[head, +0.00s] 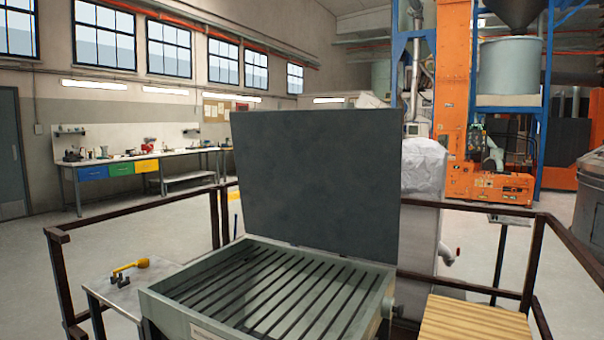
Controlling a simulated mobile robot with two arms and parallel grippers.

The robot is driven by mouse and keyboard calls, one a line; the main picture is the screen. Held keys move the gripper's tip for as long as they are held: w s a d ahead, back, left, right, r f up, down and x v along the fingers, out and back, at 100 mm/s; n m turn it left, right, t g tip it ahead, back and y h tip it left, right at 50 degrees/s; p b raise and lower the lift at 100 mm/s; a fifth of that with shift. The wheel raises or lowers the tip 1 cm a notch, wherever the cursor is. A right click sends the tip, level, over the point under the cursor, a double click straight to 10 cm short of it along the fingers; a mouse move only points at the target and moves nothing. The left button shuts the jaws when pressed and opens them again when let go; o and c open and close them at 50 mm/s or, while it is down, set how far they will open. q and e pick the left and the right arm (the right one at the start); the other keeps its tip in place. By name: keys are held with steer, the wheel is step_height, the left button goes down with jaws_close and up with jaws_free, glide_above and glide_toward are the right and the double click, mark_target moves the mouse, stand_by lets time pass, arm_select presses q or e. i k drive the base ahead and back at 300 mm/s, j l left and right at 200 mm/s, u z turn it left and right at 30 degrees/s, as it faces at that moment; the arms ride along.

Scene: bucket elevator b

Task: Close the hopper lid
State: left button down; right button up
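The hopper lid (315,176) is a large dark grey panel. It stands open, nearly upright, along the back edge of the hopper. The hopper (173,313) is a pale grey-green box in the lower middle of the head view. Its top is uncovered and shows a grate (275,290) of dark parallel bars. The front of the hopper is partly cut off by the bottom of the picture. Neither of my grippers shows in the head view.
A small table (110,290) left of the hopper holds a yellow-handled tool (130,266). A slatted wooden surface (470,328) lies to the right. Dark railings (140,212) surround the spot. A whitish bulky sack (424,165) stands behind the lid.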

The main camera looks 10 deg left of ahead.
mark_target(327, 179)
steer(key=i+j+u, duration=0.2)
steer(key=i+j, duration=1.1)
